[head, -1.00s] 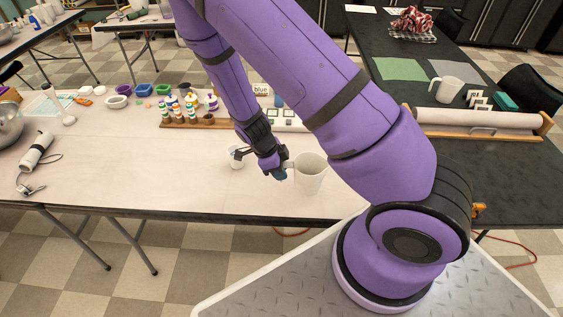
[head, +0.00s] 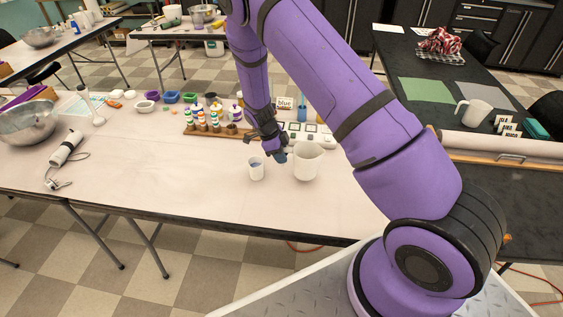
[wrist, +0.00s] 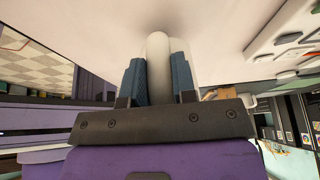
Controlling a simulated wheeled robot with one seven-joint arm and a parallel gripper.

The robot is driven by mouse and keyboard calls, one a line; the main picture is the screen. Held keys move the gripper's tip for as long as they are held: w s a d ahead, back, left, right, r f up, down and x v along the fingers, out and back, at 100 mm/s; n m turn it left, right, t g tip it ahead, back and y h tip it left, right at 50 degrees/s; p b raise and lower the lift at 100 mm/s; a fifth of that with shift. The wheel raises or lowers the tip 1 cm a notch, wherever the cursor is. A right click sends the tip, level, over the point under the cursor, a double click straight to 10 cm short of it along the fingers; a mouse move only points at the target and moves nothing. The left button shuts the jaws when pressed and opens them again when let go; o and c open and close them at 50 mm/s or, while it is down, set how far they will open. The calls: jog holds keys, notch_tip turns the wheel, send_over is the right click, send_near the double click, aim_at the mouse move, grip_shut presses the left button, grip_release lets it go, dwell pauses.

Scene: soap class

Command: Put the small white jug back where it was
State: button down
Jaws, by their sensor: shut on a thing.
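The small white jug (head: 309,162) is upright, just right of my gripper (head: 282,156) in the head view. My gripper is shut on its handle, on the jug's left side. In the wrist view the white handle (wrist: 157,62) sits between the two blue finger pads, with the rounded jug body behind it. I cannot tell whether its base touches the table. A small white cup (head: 256,170) with something bluish inside stands left of my gripper, apart from the jug.
The pale table (head: 200,185) is clear in front. Behind stand a paint bottle rack (head: 215,132), a "blue" sign (head: 284,103) and a white palette tray (head: 318,138). A metal bowl (head: 28,122) and a white corded tool (head: 66,149) lie left. Another white jug (head: 474,111) stands on the dark table.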

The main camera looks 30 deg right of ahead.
jog(key=shift+f, duration=1.7)
jog(key=shift+f, duration=0.1)
jog(key=c, duration=0.9)
grip_release()
